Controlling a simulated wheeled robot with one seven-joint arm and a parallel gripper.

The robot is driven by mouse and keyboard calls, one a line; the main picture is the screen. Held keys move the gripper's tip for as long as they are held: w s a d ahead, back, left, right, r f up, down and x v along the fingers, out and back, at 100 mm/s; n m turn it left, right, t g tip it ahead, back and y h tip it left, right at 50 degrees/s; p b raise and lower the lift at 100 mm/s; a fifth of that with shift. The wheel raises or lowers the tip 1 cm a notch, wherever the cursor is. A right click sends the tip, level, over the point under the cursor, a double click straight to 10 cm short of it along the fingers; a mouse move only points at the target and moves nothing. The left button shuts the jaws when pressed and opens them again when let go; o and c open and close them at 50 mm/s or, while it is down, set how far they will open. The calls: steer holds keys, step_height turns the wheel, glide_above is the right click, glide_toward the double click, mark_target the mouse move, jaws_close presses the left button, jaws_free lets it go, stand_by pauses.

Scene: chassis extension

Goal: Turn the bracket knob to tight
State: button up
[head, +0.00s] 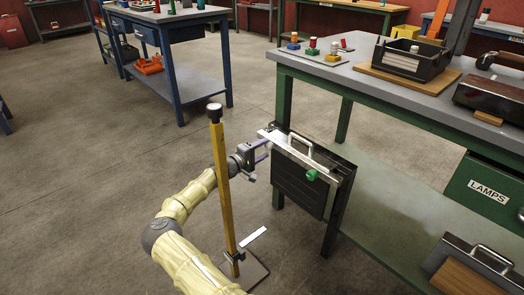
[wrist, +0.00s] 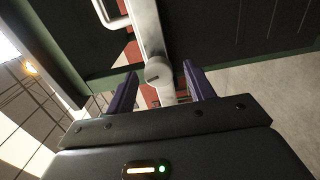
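A dark flat case (head: 312,182) stands upright at the end of the green bench, with a pale metal bar (head: 300,154) across its top. A green knob (head: 311,174) sits on its face below the bar. My gripper (head: 264,150) is at the bar's left end. Its purple fingers are open (wrist: 160,80), one on each side of the grey knob. I cannot tell whether they touch it, nor which knob is the bracket knob.
A yellow post (head: 222,185) with a dark top stands on a floor plate, crossing my arm in the head view. A metal handle (head: 296,147) rises by the bar. The green bench (head: 400,95) is at right; open floor lies left.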

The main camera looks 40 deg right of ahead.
steer(key=a+p, duration=0.2)
steer(key=a, duration=0.5)
steer(key=shift+s+a+p, duration=0.25)
steer(key=shift+s+p, duration=0.05)
steer(key=shift+p, duration=0.05)
